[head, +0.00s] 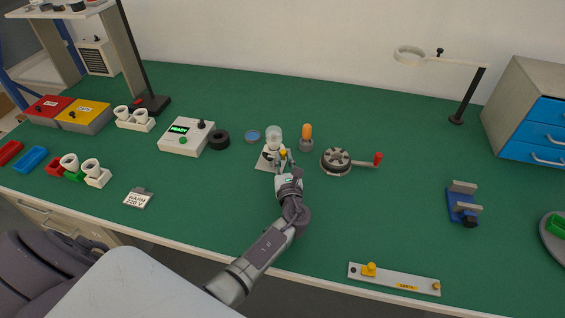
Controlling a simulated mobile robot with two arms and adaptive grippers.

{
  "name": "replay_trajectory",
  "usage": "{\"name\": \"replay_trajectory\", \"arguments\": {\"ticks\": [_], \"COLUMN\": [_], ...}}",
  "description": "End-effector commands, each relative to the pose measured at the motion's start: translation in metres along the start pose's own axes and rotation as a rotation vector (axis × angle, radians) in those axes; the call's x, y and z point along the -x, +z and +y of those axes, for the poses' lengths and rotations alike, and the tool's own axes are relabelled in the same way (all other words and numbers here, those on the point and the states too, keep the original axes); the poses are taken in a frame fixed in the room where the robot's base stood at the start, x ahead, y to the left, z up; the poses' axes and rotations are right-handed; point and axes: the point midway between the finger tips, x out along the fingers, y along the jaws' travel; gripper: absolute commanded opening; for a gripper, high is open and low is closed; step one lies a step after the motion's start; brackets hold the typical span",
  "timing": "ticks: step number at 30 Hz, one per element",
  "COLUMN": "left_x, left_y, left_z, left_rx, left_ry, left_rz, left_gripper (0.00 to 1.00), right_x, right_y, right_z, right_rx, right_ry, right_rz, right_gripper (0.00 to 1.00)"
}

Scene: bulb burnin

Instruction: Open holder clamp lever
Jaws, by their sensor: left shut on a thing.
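The holder (265,164) is a small light stand on the green mat, left of the middle of the table. A pale, glassy bulb-like piece (273,133) stands upright at its top. A small yellow knob on the clamp lever (283,153) shows at the holder's right side. My left gripper (284,164) reaches in from the front and is shut at this lever. The fingers cover part of the holder and lever, so the lever's exact angle is hard to tell. My right gripper is not in view.
An orange-topped piece (306,136) stands close to the right of the holder, and a round crank device (337,160) lies beyond it. A black ring (219,140) and a tester box (187,136) stand to the left.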

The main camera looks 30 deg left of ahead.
Motion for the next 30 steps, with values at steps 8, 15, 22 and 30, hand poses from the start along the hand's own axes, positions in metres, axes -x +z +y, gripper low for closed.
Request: {"name": "replay_trajectory", "arguments": {"ticks": [8,15,22,30], "left_x": [-0.014,-0.018,-0.020,-0.021], "left_y": [-0.003,-0.001,0.002,0.003], "left_z": [0.004,0.002,0.003,0.002], "left_rx": [0.001,0.002,0.002,0.002], "left_ry": [0.248,0.374,0.431,0.442], "left_rz": [-0.008,-0.008,-0.008,-0.009], "left_gripper": [0.00,0.00,0.00,0.00], "right_x": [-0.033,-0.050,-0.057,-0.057], "right_y": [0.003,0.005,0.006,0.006], "right_z": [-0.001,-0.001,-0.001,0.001], "right_rx": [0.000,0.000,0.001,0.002], "right_ry": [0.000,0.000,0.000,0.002], "right_rz": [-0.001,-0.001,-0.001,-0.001], "right_gripper": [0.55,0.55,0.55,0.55]}}
